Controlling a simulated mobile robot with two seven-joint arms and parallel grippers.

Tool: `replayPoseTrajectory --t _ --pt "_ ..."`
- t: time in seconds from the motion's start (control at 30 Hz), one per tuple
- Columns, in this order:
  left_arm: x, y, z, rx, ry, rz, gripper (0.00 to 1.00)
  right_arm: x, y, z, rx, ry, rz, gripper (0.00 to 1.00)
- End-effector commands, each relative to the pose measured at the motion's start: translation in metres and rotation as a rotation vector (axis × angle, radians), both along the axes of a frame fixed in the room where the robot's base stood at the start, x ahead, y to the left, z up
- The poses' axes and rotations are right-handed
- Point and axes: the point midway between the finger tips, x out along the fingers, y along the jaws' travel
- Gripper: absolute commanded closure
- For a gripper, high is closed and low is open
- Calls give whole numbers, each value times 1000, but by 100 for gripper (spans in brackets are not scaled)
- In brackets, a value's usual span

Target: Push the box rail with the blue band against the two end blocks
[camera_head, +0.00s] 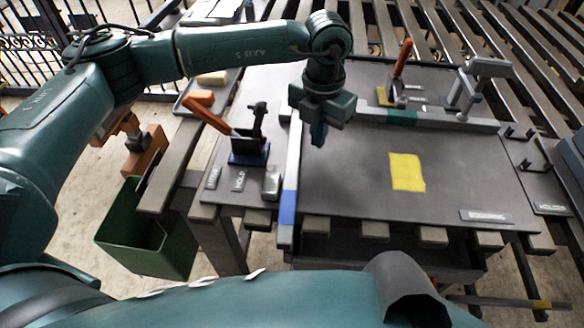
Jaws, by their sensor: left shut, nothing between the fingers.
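The box rail with the blue band (292,165) is a long light-grey bar that runs from front to back on the left part of the table. Its blue band is near the front end. A grey block (271,184) stands just left of the rail; I cannot tell whether they touch. I cannot make out a second end block for certain. My left gripper (318,138) points down, shut and empty, just right of the rail's back part. I cannot tell whether it touches the rail. My right gripper is not in view.
A rail with a green band (402,117) lies along the back. An orange-handled clamp (249,146) stands left of the blue-banded rail, another (399,80) at the back. A yellow square (406,172) marks the otherwise clear table middle. A green bin (145,240) is at left.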

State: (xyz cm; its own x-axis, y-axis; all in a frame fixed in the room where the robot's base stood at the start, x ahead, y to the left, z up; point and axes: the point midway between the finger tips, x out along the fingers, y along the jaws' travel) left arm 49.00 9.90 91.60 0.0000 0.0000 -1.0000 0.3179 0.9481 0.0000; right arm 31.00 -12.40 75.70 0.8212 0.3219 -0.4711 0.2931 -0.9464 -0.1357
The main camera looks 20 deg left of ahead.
Motion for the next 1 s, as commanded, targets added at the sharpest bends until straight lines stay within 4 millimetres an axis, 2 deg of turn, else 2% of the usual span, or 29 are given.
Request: replayPoseTrajectory --t 0.57,1.0 --pt "0 0 -1 0 0 0 100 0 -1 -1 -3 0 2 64" --pt "0 0 -12 0 0 0 100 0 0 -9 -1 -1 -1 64"
